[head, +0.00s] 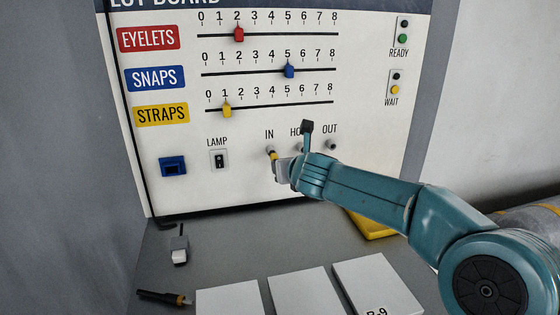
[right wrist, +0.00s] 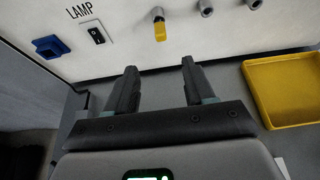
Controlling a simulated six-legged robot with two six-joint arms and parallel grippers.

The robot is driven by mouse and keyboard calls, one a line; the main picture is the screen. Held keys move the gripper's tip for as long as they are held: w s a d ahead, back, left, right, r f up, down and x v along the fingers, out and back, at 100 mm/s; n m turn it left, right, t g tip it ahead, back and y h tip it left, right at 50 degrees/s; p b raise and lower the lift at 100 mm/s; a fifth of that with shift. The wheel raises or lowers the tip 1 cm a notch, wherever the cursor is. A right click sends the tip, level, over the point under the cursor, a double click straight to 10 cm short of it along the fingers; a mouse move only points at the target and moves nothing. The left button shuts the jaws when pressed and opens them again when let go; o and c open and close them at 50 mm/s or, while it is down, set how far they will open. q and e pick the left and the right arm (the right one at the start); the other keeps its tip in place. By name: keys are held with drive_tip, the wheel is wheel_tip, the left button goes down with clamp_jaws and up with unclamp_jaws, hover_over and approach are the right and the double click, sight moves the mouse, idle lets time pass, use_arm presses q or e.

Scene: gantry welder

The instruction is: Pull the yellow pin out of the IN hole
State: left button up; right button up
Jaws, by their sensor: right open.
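The yellow pin (head: 273,155) sits in the IN hole (head: 270,149) of the upright white board. In the right wrist view the yellow pin (right wrist: 160,32) sticks out of its grey socket (right wrist: 157,14), ahead of my fingers. My right gripper (head: 278,169) is close to the board just below the pin in the head view. In the right wrist view my right gripper (right wrist: 159,68) is open and empty, its two fingers apart with the pin between their lines and beyond their tips. My wrist partly hides the middle hole's label. My left gripper is not in view.
The OUT hole (head: 331,145) is to the right. A lamp switch (head: 219,160) and blue socket (head: 172,167) are to the left. Sliders are above. A yellow tray (right wrist: 285,92) lies below right. White cards (head: 300,292), a small grey-white block (head: 180,254) and a black-and-yellow piece (head: 165,298) lie on the bench.

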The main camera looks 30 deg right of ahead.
drive_tip(key=p+x, duration=0.4)
drive_tip(key=x, duration=0.8)
drive_tip(key=shift+f, duration=0.2)
drive_tip(key=shift+w, duration=0.1)
clamp_jaws()
drive_tip(key=s+a+b, duration=0.1)
drive_tip(key=s+b, duration=0.4)
drive_tip(key=s, duration=0.1)
drive_tip(key=shift+a+b, duration=0.25)
drive_tip(key=shift+b, duration=0.1)
idle(0.4)
idle(0.3)
